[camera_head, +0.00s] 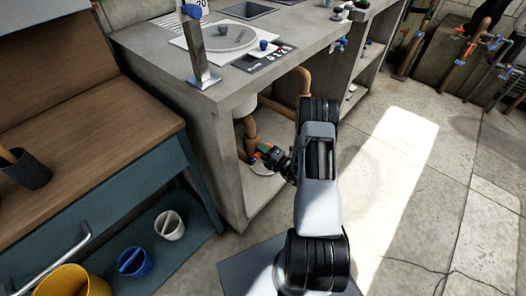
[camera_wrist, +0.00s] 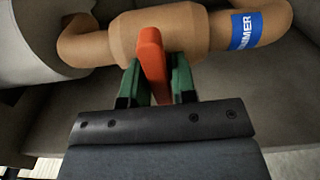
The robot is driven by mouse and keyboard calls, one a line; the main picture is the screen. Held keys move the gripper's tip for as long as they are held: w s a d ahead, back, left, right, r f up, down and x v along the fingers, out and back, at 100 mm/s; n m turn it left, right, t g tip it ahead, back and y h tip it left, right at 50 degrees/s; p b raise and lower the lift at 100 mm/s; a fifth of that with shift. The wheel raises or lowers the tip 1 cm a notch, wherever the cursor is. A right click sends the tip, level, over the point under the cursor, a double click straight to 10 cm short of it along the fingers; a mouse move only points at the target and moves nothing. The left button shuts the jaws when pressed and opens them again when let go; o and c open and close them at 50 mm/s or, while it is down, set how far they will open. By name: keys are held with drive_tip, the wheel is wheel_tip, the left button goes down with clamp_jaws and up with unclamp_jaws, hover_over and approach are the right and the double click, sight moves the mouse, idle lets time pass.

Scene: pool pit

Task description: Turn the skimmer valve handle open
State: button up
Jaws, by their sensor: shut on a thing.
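The skimmer valve handle (camera_wrist: 151,60) is an orange-red lever on a tan pipe (camera_wrist: 195,32) in the wrist view. A blue label (camera_wrist: 246,30) on the pipe ends in "IMMER". My gripper (camera_wrist: 154,85) has green fingers, one on each side of the handle, and is shut on it. In the head view my gripper (camera_head: 266,152) reaches low into the opening under the concrete counter, where the tan pipe (camera_head: 250,130) runs. The handle is mostly hidden there by the gripper. In the wrist view the handle stands roughly across the pipe.
The concrete counter (camera_head: 160,55) overhangs the pipe bay, with a side wall close to my arm. A blue-framed bench (camera_head: 130,190) with pots (camera_head: 169,225) stands at left. A white cylinder (camera_wrist: 30,40) sits beside the pipe. Open floor (camera_head: 410,200) lies at right.

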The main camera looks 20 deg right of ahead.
drive_tip(key=shift+c, duration=0.5)
drive_tip(key=n, duration=0.4)
drive_tip(key=n+b, duration=0.1)
drive_tip(key=n, duration=0.3)
drive_tip(key=shift+n, duration=0.3)
drive_tip(key=n+b, duration=0.1)
drive_tip(key=n, duration=0.4)
drive_tip(key=shift+f, duration=0.1)
drive_tip(key=shift+n+b, duration=0.8)
drive_tip(key=shift+n, duration=1.2)
